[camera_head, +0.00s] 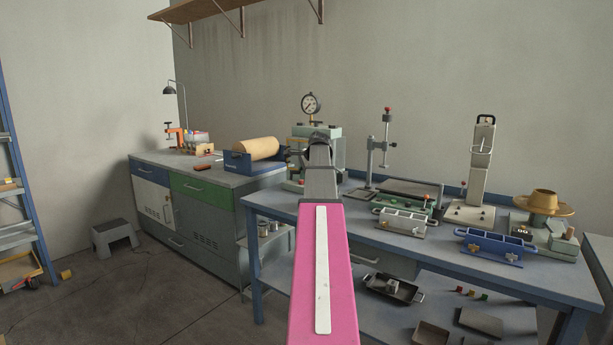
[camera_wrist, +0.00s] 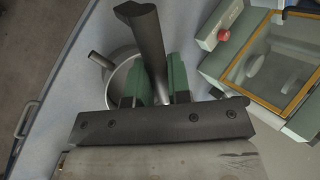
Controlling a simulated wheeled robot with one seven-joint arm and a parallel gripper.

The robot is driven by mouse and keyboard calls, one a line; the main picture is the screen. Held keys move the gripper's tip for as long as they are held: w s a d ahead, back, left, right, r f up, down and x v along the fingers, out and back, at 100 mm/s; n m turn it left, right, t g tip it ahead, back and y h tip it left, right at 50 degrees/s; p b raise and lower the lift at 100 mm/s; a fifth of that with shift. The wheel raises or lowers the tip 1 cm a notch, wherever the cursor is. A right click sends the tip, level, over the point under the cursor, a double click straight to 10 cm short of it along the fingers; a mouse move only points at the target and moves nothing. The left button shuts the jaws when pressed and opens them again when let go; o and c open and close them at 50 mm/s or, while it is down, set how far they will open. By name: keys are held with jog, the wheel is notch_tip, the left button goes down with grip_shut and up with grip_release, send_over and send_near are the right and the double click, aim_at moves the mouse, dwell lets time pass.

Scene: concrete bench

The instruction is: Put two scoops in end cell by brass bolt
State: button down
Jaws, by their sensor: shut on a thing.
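In the wrist view my gripper (camera_wrist: 154,82) has its green-padded fingers shut on a dark bar-like handle (camera_wrist: 145,40), which looks like a scoop's handle. Any scoop bowl on it is hidden. A round grey metal pot (camera_wrist: 112,78) with a stub handle lies below and behind the fingers. In the head view my gripper is hidden behind my pink arm. I cannot tell which end carries the brass bolt or what is in the cells.
A machine with a red knob and a yellow-framed window (camera_wrist: 281,62) stands close right of my gripper in the wrist view. A brass-topped device (camera_head: 543,202), a tall grey lever stand (camera_head: 482,165) and a red-knobbed stand (camera_head: 385,150) occupy the blue bench (camera_head: 455,253).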

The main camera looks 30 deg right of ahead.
jog(key=s+d, duration=0.7)
jog(key=s, duration=0.6)
jog(key=s+d, duration=0.7)
jog(key=s, duration=0.7)
jog(key=d+r+m+t+y, duration=0.2)
jog(key=d+m+y, duration=0.1)
jog(key=d+y, duration=0.3)
jog(key=shift+s+d+r+m+y, duration=0.25)
jog(key=shift+s+m+y, duration=0.05)
jog(key=shift+y, duration=1.1)
jog(key=shift+w, duration=0.1)
